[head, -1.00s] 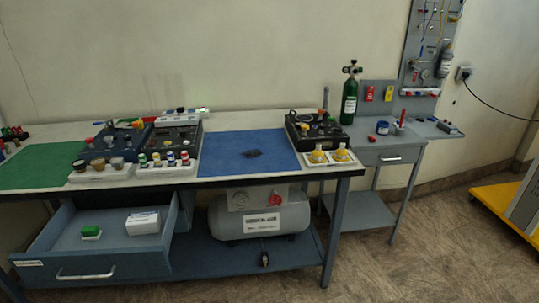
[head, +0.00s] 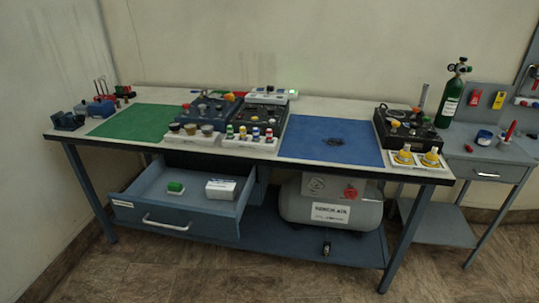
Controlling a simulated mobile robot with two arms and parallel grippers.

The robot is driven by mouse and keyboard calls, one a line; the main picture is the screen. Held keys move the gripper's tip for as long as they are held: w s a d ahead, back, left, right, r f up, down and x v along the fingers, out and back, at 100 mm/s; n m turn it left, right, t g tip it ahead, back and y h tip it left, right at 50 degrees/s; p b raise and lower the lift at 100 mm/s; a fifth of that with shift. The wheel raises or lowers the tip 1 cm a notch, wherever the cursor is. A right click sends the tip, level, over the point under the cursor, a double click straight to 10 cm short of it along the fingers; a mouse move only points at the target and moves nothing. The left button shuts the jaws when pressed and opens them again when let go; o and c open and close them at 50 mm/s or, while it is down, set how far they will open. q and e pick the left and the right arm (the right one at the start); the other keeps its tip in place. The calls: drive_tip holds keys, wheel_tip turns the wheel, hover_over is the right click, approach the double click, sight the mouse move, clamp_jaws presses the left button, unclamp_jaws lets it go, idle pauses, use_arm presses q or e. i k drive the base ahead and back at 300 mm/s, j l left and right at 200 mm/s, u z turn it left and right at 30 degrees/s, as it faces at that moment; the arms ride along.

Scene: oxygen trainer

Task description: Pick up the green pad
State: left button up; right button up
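The green pad (head: 176,187) is a small green block with a pale lower edge. It lies in the open drawer (head: 201,226) under the left part of the workbench, on the left side of the drawer floor. Neither of my grippers shows in the head view.
The workbench (head: 398,179) carries a green mat (head: 135,122), a blue mat (head: 330,141) and several control boxes. A tank (head: 330,205) stands on the lower shelf. A side table (head: 485,171) with a green cylinder (head: 452,97) is at right. Floor in front is clear.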

sight(174, 189)
drive_tip(key=i+l+u, duration=0.2)
drive_tip(key=i, duration=0.3)
drive_tip(key=i+l+u, duration=0.2)
drive_tip(key=i, duration=0.25)
drive_tip(key=i+l+u, duration=0.25)
drive_tip(key=i, duration=0.2)
